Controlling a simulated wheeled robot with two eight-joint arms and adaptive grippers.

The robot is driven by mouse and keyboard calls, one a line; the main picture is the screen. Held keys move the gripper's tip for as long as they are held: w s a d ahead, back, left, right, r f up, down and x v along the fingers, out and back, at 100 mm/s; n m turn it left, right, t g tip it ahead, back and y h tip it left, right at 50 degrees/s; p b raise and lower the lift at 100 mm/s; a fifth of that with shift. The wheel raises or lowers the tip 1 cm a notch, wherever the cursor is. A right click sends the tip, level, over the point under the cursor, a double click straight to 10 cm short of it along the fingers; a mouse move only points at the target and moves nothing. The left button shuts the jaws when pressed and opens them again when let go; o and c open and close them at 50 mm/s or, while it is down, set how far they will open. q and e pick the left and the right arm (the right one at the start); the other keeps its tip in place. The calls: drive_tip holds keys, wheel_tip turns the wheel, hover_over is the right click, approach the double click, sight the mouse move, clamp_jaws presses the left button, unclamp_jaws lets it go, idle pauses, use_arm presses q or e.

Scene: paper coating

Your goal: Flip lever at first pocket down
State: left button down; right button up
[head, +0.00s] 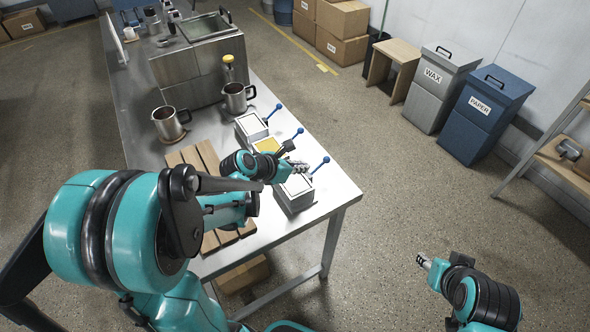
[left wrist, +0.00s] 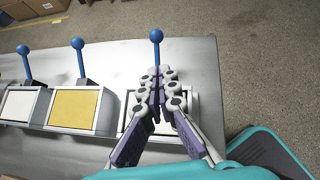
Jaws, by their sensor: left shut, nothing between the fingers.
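Three grey pockets stand in a row on the steel table: a near one (head: 293,199), a middle one (head: 267,145) with a yellow top, and a far white-topped one (head: 251,127). Each has a blue ball-ended lever sticking up: near (head: 321,165), middle (head: 295,134), far (head: 275,111). My left gripper (head: 302,167) is shut and empty over the near pocket. In the left wrist view its fingertips (left wrist: 159,74) are just below the near lever (left wrist: 156,46) and hide part of that pocket; contact cannot be told. My right gripper (head: 424,262) is off the table; its jaws are unclear.
Wooden boards (head: 200,155) lie left of the pockets. Two metal pitchers (head: 168,124) (head: 236,98) and a large steel tank (head: 200,72) stand farther back. A WAX bin (head: 430,95) and a PAPER bin (head: 480,120) stand by the wall.

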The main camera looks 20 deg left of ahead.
sight(323, 162)
use_arm(q)
drive_tip(key=x, duration=0.2)
drive_tip(key=b+x, duration=0.1)
drive_tip(key=x, duration=0.3)
drive_tip(key=shift+w+d+r+b, duration=0.2)
drive_tip(key=shift+w+r+b, duration=0.15)
drive_tip(key=shift+b, duration=0.05)
drive_tip(key=shift+w+d, duration=0.25)
drive_tip(key=shift+w, duration=0.4)
drive_tip(key=shift+a, duration=0.1)
